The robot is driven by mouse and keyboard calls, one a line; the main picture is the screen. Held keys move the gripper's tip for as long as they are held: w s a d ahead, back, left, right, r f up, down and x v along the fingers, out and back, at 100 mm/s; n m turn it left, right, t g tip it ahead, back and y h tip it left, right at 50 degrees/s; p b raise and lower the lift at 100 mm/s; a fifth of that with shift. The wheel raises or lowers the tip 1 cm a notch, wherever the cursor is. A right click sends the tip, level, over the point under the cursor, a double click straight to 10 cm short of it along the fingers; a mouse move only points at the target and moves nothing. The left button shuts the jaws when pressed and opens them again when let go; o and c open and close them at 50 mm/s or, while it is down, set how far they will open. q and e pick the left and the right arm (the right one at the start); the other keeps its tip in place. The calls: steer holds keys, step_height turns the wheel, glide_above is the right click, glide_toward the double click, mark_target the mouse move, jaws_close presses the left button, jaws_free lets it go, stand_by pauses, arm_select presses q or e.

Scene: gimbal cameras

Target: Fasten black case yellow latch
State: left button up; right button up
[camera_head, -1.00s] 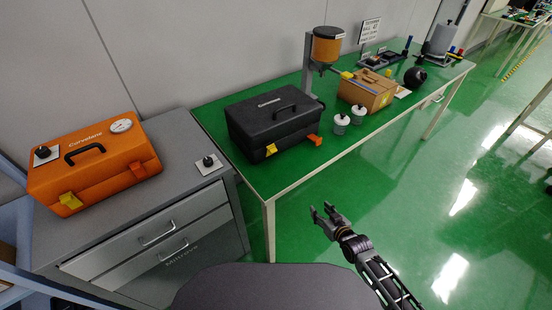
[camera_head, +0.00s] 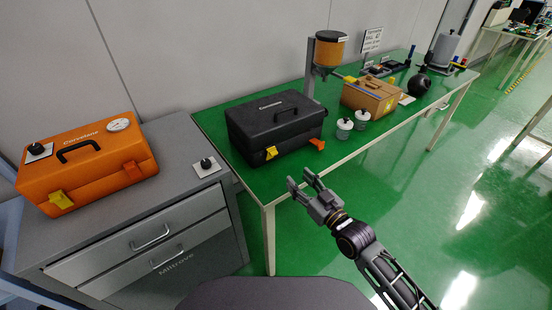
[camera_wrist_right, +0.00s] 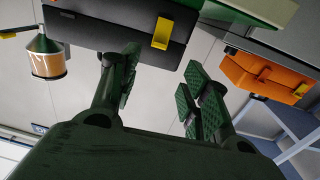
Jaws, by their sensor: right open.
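The black case (camera_head: 262,122) sits closed on the green table, with a dark handle on its lid. Its yellow latch (camera_head: 271,153) is at the left of the front face, and an orange latch (camera_head: 317,144) sticks out at the right. My right gripper (camera_head: 302,180) is open and empty, in front of the table edge and below the case's front. In the right wrist view the yellow latch (camera_wrist_right: 162,33) shows beyond the open fingers (camera_wrist_right: 160,85). I cannot tell the latch's exact angle. My left gripper is out of view.
An orange case (camera_head: 86,165) with its own yellow latch stands on the grey drawer cabinet (camera_head: 190,150) at left. Floor before the table is clear.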

steer(key=shift+w, duration=0.1)
glide_toward(275, 155)
steer(key=shift+x, duration=1.6)
steer(key=shift+b+x, duration=0.3)
steer(key=shift+x, duration=1.3)
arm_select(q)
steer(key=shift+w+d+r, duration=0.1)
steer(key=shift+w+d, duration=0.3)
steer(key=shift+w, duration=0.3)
arm_select(e)
steer(key=shift+x, duration=1.5)
steer(key=shift+f, duration=0.15)
steer(key=c, duration=0.9)
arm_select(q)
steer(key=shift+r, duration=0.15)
